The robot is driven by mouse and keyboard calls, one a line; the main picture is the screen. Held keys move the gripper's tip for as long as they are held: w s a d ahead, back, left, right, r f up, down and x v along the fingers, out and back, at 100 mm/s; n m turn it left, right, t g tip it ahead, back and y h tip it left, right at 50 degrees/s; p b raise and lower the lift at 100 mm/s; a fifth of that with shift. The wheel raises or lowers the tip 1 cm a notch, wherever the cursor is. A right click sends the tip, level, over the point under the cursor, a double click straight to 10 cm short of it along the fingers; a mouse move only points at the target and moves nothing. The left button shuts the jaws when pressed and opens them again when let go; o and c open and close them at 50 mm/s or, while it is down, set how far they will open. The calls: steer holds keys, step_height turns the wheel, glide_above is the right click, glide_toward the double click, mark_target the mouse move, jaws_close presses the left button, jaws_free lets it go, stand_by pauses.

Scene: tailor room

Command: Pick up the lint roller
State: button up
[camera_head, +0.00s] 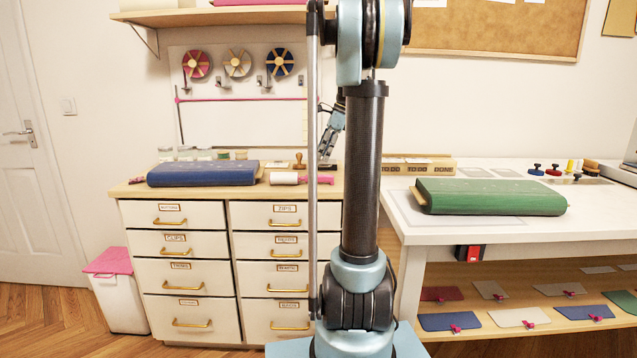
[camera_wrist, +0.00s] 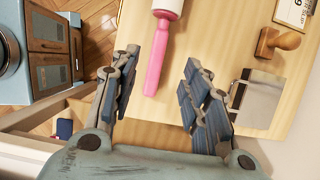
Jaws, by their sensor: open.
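The lint roller (camera_head: 285,178) lies on top of the white drawer cabinet (camera_head: 130,192). It has a white roll and a pink handle. In the wrist view its pink handle (camera_wrist: 156,60) points toward my gripper, and the white roll is cut off by the top edge. My gripper (camera_wrist: 163,75) is open and empty. The handle's end shows between the fingertips in the picture, and I see no contact. In the head view my gripper (camera_head: 327,160) is over the cabinet's right part, partly hidden by my arm.
A blue fabric bolt (camera_head: 203,173) lies left of the roller. A wooden stamp (camera_wrist: 280,40) and a metallic plate (camera_wrist: 258,100) are to the right in the wrist view. A white table (camera_head: 400,205) with a green bolt (camera_head: 490,197) stands right of the cabinet.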

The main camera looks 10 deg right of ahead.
mark_target(316, 180)
steer(key=x, duration=1)
steer(key=shift+a+f, duration=0.1)
steer(key=shift+a, duration=0.05)
jaws_close()
